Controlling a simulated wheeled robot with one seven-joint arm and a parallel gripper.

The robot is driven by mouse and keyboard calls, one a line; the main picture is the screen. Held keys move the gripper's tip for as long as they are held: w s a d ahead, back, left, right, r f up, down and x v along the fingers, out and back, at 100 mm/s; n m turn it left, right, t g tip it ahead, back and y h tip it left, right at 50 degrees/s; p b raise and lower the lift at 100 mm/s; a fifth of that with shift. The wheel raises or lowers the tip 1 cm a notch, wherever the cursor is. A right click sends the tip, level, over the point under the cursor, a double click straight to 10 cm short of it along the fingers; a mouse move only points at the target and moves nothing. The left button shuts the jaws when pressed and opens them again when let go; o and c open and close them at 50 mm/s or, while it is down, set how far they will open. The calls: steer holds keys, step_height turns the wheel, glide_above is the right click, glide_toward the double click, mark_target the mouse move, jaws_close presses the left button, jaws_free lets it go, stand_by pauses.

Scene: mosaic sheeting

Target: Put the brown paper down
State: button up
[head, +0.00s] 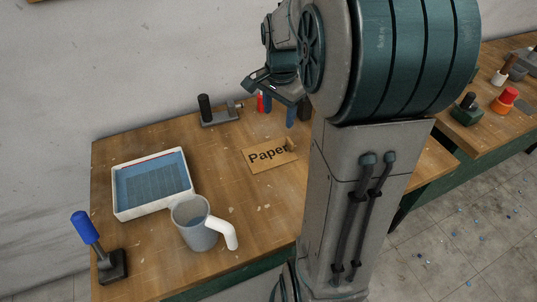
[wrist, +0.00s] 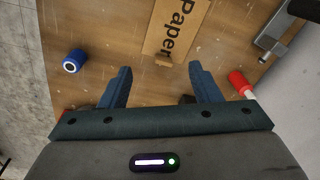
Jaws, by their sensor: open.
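The brown paper (head: 262,162), a flat card marked "Paper", lies on the wooden table behind the jug. In the wrist view the brown paper (wrist: 172,38) lies past the fingertips, with a small brown tab at its near edge. My gripper (head: 279,116) is above the back of the table, beyond the paper in the head view. In the wrist view my gripper (wrist: 160,70) has its two blue fingers wide apart with nothing between them. My arm hides part of the table to the right of the paper.
A white tray (head: 117,199) with a blue inside and a grey jug (head: 196,232) with a white handle stand left. A blue-handled tool (head: 86,228) is at the front left, a black-handled metal tool (head: 205,108) at the back. A red item (wrist: 238,82) is near the right finger.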

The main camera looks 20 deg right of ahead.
steer(key=s+a+n+t, duration=0.1)
steer(key=s+a+n, duration=0.4)
steer(key=s, duration=0.3)
steer(key=s+a+r+n+t, duration=0.1)
steer(key=s+a+n, duration=0.4)
steer(key=s+n, duration=0.3)
steer(key=shift+a+r+n+t, duration=0.2)
steer(key=shift+a+n+t, duration=0.1)
steer(key=shift+a, duration=0.1)
